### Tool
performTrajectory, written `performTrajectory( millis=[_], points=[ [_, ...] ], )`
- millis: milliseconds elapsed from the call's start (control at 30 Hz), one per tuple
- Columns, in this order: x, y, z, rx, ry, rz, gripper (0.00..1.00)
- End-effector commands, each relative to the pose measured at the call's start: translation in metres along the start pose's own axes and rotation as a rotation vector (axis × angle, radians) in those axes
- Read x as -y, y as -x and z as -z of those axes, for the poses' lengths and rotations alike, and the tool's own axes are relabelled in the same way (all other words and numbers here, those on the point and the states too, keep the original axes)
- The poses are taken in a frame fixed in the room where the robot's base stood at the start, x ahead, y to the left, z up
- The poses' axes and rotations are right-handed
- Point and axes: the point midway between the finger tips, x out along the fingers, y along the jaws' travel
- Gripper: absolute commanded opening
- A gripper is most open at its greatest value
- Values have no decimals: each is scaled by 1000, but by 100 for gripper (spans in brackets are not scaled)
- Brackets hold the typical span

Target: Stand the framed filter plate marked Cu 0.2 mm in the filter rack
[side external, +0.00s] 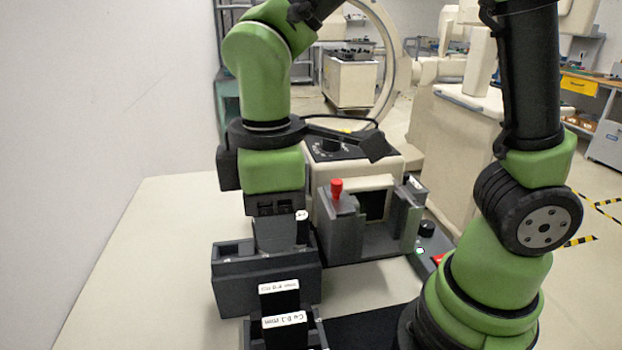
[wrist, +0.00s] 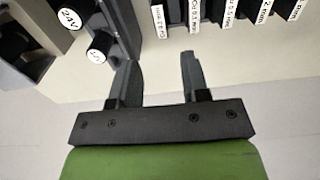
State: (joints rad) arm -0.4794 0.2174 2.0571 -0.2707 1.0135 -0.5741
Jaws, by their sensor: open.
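My gripper (wrist: 158,68) is open and empty in the wrist view, with a clear gap between its two fingers. In the side view it hangs pointing down by a dark grey box (side external: 262,283); its fingertips are hard to make out there. At the bottom of the side view a dark rack (side external: 318,336) carries upright plates with white labels. The front label (side external: 284,320) appears to read Cu 0.2 mm. The wrist view shows a row of labelled plates (wrist: 228,14) along the top right, beyond my fingers. Most labels there are cut off or blurred.
A grey fixture with a red knob (side external: 337,187) stands right of my gripper. The pale table (side external: 140,265) is clear on the left.

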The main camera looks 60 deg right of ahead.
Motion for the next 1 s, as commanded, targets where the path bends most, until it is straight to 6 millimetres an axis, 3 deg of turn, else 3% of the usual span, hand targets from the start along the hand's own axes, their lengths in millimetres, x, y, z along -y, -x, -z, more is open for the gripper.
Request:
performTrajectory(
  millis=[167,300,500,700,1000],
  points=[
    [-8,22,-15,-90,-151,-4,42],
    [-16,55,-45,-256,-435,-3,42],
    [-15,84,-91,-504,-836,15,42],
    [-9,92,-114,-658,-1056,35,42],
    [-7,93,-117,-687,-1099,42,42]
  ],
)
